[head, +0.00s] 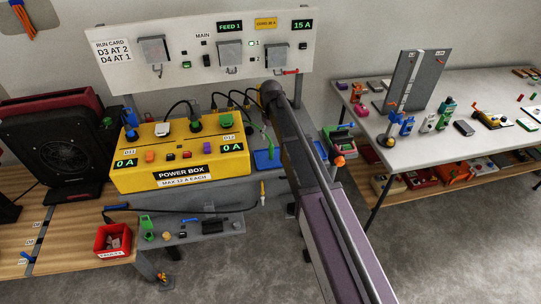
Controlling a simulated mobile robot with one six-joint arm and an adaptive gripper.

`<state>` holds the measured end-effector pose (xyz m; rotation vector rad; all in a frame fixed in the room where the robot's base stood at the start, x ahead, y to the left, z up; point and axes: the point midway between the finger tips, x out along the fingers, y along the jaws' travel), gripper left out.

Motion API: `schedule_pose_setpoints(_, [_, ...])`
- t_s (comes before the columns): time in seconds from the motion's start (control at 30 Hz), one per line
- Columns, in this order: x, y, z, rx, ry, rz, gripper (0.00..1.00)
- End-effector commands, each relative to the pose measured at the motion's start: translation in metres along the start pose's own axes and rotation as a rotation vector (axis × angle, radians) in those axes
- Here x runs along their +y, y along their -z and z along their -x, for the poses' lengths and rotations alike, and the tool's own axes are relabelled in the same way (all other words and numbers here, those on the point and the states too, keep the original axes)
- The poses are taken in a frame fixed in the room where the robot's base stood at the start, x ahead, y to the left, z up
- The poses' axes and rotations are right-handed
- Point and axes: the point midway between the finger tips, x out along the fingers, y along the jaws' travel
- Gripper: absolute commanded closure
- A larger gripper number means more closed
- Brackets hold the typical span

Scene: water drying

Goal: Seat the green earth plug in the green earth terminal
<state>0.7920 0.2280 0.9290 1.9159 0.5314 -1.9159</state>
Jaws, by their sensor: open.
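A green lead (264,134) hangs down beside the right end of the yellow power box, close to my arm. Its lower end is by a blue tray (264,165), and I cannot tell whether a plug is there. Green fittings stand on the box's back top edge: one near the middle (196,125) and one further right (226,119). I cannot tell which, if either, is the earth terminal. My arm reaches up from the lower right past the box's right side. My gripper does not show; its jaws cannot be made out.
The yellow power box (180,170) carries several black leads. A panel with switches (120,72) stands behind it. A black fan (50,145) is at left, a red bin (113,240) at lower left. A white table (420,95) with small parts is at right.

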Motion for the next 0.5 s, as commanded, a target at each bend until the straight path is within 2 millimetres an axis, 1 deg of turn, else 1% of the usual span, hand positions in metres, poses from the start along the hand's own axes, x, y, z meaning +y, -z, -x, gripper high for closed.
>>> schedule_pose_setpoints(0.03, [0.000,0.000,-0.008,0.000,0.000,0.000,0.27])
schedule_pose_setpoints(0.5, [-0.001,0.000,-0.043,0.000,0.000,0.001,0.27])
